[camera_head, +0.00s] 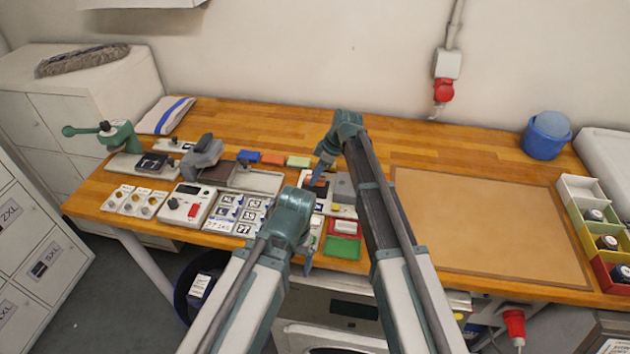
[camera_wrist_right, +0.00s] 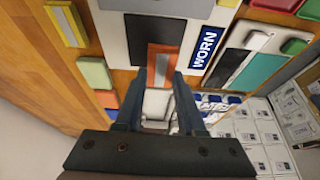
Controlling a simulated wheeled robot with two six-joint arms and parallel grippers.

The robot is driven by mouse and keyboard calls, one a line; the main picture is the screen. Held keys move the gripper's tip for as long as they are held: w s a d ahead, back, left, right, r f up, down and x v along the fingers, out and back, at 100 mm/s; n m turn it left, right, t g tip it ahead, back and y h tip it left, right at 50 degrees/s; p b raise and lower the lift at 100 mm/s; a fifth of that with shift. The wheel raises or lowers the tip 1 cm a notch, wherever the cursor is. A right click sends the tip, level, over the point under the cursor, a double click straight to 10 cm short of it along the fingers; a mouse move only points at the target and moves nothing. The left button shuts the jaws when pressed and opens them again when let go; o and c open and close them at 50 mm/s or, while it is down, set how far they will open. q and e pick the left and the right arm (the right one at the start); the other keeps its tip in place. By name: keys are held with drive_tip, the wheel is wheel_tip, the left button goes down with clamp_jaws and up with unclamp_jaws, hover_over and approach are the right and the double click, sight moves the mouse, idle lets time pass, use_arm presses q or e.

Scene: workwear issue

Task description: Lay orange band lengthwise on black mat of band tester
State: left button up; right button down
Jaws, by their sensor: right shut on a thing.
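The orange band (camera_head: 317,183), with a pale grey stripe, is held between the fingertips of my right gripper (camera_head: 319,174). In the right wrist view the band (camera_wrist_right: 161,66) shows just beyond the fingertips (camera_wrist_right: 158,84), its long side running roughly along the black mat (camera_wrist_right: 166,28) and overlapping the mat's near end. I cannot tell whether the band touches the mat. The band tester (camera_wrist_right: 204,14) is a light plate around the mat, with a blue WORN label beside it. My left gripper (camera_head: 308,264) hangs in front of the bench's front edge; its jaw opening is unclear.
Blue, orange and green blocks (camera_head: 298,161) lie behind the grey tray. Label cards (camera_head: 243,212) and a white meter (camera_head: 187,205) lie left of the tester. Red and green pads (camera_head: 342,246) are in front. A bare brown board (camera_head: 480,225) spreads to the right.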

drive_tip(key=shift+w, duration=0.15)
drive_tip(key=f+b, duration=0.1)
drive_tip(key=w+f+b, duration=0.1)
drive_tip(key=f+b, duration=0.1)
drive_tip(key=shift+a+f+b, duration=0.1)
drive_tip(key=shift+f+b, duration=0.2)
drive_tip(key=shift+f, duration=0.1)
drive_tip(key=shift+f, duration=0.15)
drive_tip(key=c, duration=0.5)
unclamp_jaws()
